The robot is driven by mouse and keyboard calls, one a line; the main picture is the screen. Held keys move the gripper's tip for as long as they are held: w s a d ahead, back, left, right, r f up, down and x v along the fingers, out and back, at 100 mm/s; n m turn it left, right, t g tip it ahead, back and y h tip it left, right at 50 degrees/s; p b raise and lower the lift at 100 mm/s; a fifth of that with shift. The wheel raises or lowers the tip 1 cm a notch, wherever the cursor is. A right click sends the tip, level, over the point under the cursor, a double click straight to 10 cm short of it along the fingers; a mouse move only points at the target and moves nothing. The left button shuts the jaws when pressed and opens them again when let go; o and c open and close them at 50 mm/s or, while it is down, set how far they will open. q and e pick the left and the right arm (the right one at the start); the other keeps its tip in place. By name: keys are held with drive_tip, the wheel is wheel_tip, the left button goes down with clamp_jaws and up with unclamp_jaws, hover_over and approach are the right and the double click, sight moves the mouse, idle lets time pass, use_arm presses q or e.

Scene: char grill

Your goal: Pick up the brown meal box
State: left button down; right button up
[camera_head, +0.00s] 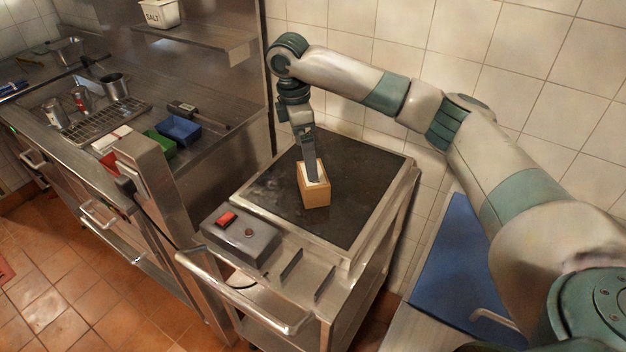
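The brown meal box (316,194) stands upright on the dark top of the grill cart (270,192), near its middle. It is a small tan box with a pale opening at the top. My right gripper (312,177) comes down from above, and its fingers reach to the top of the box, seemingly into or over the opening. The fingers overlap each other in this view, so their gap and any grip on the box are hidden. My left gripper is not in view.
A control box (240,235) with a red switch sits at the cart's front left, above a metal handle (245,296). A tiled wall (500,80) stands close behind. A steel counter with a wire rack (98,122) and blue tray (178,130) is at left. A blue lid (455,265) lies at right.

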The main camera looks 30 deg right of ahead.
drive_tip(key=shift+s+d+f+p, duration=0.15)
drive_tip(key=shift+f+p, duration=0.1)
drive_tip(key=shift+f, duration=0.85)
drive_tip(key=shift+w+d+f+p, duration=0.1)
drive_tip(key=shift+f+p, duration=0.15)
drive_tip(key=shift+f, duration=0.85)
drive_tip(key=shift+s+d+f+p, duration=0.1)
drive_tip(key=shift+d+f+p, duration=0.15)
drive_tip(key=shift+f+p, duration=0.3)
drive_tip(key=f, duration=0.1)
drive_tip(key=f+p, duration=0.1)
drive_tip(key=f, duration=0.1)
drive_tip(key=shift+s+d, duration=0.1)
drive_tip(key=shift+d, duration=0.3)
drive_tip(key=shift+f+p, duration=0.3)
drive_tip(key=shift+f, duration=0.15)
drive_tip(key=c, duration=1.2)
drive_tip(key=shift+o, duration=0.2)
drive_tip(key=shift+r, duration=0.2)
